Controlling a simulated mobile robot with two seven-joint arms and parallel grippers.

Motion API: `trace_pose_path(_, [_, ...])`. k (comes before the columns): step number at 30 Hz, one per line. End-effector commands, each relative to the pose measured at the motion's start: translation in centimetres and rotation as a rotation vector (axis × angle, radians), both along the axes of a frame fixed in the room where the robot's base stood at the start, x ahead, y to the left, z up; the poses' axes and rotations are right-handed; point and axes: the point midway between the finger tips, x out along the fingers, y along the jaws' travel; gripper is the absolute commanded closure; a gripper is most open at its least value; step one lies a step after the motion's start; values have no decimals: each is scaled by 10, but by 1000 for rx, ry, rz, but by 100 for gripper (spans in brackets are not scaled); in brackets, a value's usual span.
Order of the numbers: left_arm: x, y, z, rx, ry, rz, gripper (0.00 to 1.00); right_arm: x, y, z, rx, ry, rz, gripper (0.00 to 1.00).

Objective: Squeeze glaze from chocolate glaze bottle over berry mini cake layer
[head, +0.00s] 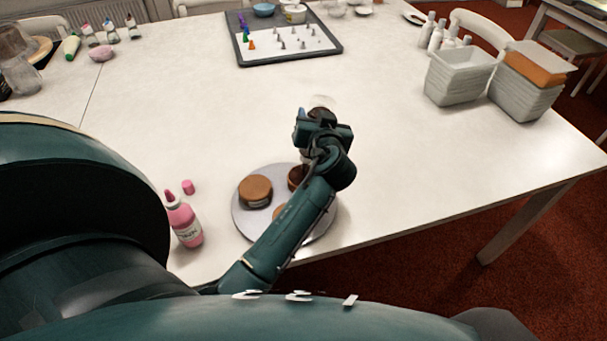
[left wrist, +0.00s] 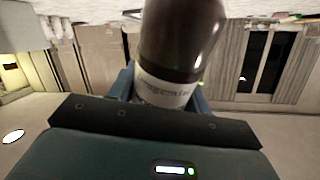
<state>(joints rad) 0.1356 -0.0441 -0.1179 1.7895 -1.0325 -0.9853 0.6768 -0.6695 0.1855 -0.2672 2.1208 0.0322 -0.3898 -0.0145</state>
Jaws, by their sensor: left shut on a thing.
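My left gripper (head: 320,124) is shut on the chocolate glaze bottle (left wrist: 180,40), held above the far right part of the round grey turntable (head: 247,226). The bottle is dark brown with a pale label in the left wrist view; in the head view the gripper mostly hides it. It seems turned over, but its nozzle is hidden. A tan-topped mini cake layer (head: 255,188) sits on the turntable's left. A darker cake (head: 296,178) is below the gripper, partly hidden. Another cake (head: 280,212) is mostly behind my forearm. I cannot tell which is berry. My right gripper is not in view.
A pink bottle (head: 186,226) stands left of the turntable, with a pink cap (head: 189,187) behind it. A dark tray (head: 334,49) with piping tips lies at the back. Grey stacked containers (head: 458,77) stand at the right. The table right of the turntable is clear.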

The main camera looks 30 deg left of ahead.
Motion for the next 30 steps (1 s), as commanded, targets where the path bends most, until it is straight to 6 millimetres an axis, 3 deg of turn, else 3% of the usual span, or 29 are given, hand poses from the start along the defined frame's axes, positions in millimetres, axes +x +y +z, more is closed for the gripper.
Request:
trace_pose_path(14, [0,0,4,1,-3,-1,63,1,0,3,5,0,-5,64])
trace_pose_path(30, [0,-1,73,-3,-3,0,63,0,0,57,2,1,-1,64])
